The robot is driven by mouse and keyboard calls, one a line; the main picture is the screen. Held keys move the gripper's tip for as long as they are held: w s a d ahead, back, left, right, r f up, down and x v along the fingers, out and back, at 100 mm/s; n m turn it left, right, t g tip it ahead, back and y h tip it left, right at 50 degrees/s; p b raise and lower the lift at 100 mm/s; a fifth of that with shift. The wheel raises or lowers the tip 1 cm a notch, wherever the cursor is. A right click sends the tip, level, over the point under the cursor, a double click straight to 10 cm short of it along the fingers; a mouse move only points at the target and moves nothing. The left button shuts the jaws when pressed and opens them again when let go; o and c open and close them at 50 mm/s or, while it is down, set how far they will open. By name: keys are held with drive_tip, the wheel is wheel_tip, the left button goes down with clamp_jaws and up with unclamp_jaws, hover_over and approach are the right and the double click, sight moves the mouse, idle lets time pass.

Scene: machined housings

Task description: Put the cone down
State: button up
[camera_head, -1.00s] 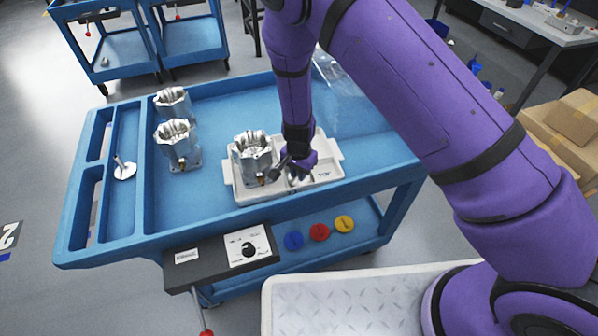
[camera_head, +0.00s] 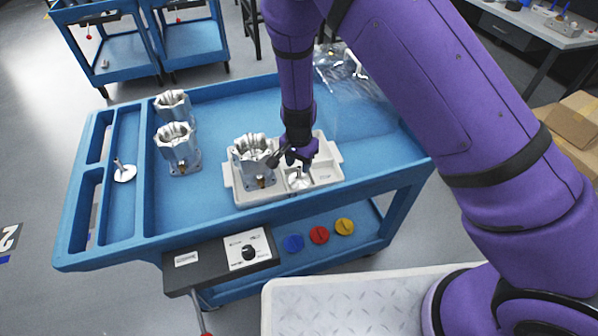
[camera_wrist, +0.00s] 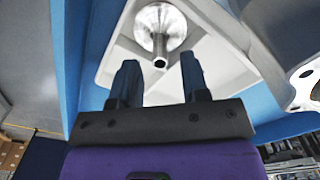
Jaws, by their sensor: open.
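The silver cone (camera_head: 299,180) sits in the right compartment of the light grey tray (camera_head: 328,147), its stem pointing up. In the wrist view the cone (camera_wrist: 162,26) shows as a shiny disc with a short stem, just beyond the fingertips. My gripper (camera_head: 284,158) is above the tray, its jaws open and empty. In the wrist view its two dark fingers (camera_wrist: 160,80) stand apart, with a gap between them and the cone clear of both.
A machined housing (camera_head: 253,160) stands in the tray's left compartment, close to my gripper. Two more housings (camera_head: 178,148) (camera_head: 173,105) stand on the blue cart (camera_head: 215,190). A white disc with a stem (camera_head: 124,173) lies in the cart's left trough. A clear plastic bag (camera_head: 345,75) lies at the back right.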

drive_tip(key=shift+d+r, duration=0.1)
drive_tip(key=shift+r, duration=3.3)
wheel_tip(320, 180, up, 13)
drive_tip(key=n+y, duration=0.1)
drive_tip(key=y, duration=0.1)
hover_over(300, 167)
drive_tip(key=s+d, duration=0.1)
drive_tip(key=d, duration=0.4)
drive_tip(key=s+d+r+n+t, duration=0.1)
drive_tip(key=s+d+r, duration=0.25)
drive_tip(key=r, duration=0.35)
drive_tip(key=s+d+r+n+t, duration=0.1)
drive_tip(key=s+d+r, duration=0.1)
drive_tip(key=d+r, duration=0.4)
drive_tip(key=s+d+r+n+t, duration=0.1)
drive_tip(key=s+d+r, duration=0.3)
drive_tip(key=s, duration=0.2)
drive_tip(key=s+d+r+n+t+h, duration=0.1)
drive_tip(key=s+d+r, duration=0.3)
drive_tip(key=s, duration=0.3)
drive_tip(key=s+d+r+n+t+h, duration=0.1)
drive_tip(key=s+d+r, duration=0.2)
drive_tip(key=s, duration=0.4)
drive_tip(key=shift+d+r+n, duration=0.3)
drive_tip(key=shift+d+r, duration=0.1)
drive_tip(key=shift+d, duration=0.15)
